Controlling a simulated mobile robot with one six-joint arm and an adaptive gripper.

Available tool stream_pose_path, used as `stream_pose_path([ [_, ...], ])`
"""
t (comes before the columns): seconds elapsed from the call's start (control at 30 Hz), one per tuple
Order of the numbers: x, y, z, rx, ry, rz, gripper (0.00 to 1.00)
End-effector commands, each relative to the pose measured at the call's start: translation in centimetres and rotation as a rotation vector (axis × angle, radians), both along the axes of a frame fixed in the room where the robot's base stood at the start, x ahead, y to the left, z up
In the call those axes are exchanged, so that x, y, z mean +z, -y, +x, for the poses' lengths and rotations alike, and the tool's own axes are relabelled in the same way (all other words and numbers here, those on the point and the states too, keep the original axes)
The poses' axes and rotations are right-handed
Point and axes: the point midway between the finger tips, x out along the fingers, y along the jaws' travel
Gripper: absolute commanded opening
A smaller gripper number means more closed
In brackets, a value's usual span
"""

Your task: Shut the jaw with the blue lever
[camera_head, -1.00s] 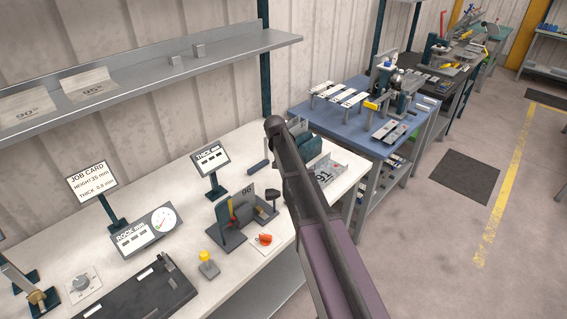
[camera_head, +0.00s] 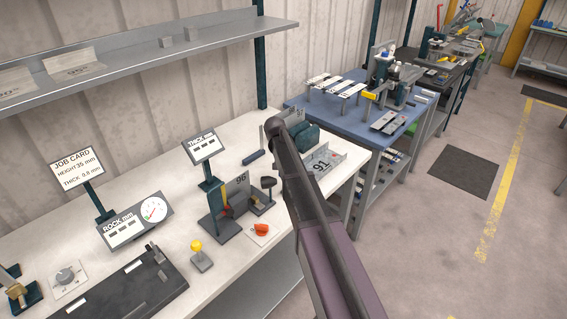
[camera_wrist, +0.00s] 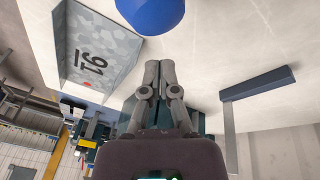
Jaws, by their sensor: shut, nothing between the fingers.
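A round blue knob, the part of the blue lever I can see, (camera_wrist: 152,10) is at the top edge of the wrist view, cut off by the frame. My gripper (camera_wrist: 158,66) points up toward it with its fingers together and nothing between them. A gap shows between fingertips and knob. In the head view, my arm hides the gripper and the knob. A dark teal machine body (camera_head: 308,138) shows partly behind my arm. The jaw cannot be made out in either view.
A grey tray marked 91 (camera_head: 337,157) lies right of my arm and shows left in the wrist view (camera_wrist: 103,42). A dark blue bar (camera_wrist: 257,83) lies to the right there. A fixture marked 96 (camera_head: 237,190) and a yellow knob (camera_head: 196,246) stand left of my arm.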

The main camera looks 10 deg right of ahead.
Motion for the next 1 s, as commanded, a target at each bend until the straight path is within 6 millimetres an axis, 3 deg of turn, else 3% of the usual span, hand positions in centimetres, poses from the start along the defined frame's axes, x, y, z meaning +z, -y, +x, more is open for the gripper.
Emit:
stream_pose_path([
  [0.1, 0.5, -0.6, -1.9, 0.002, -0.001, 0.000, 0.00],
  [0.3, 0.6, -1.1, -3.1, 0.002, -0.001, 0.000, 0.00],
  [1.0, 0.6, -1.6, -3.4, 0.008, 0.010, 0.007, 0.00],
])
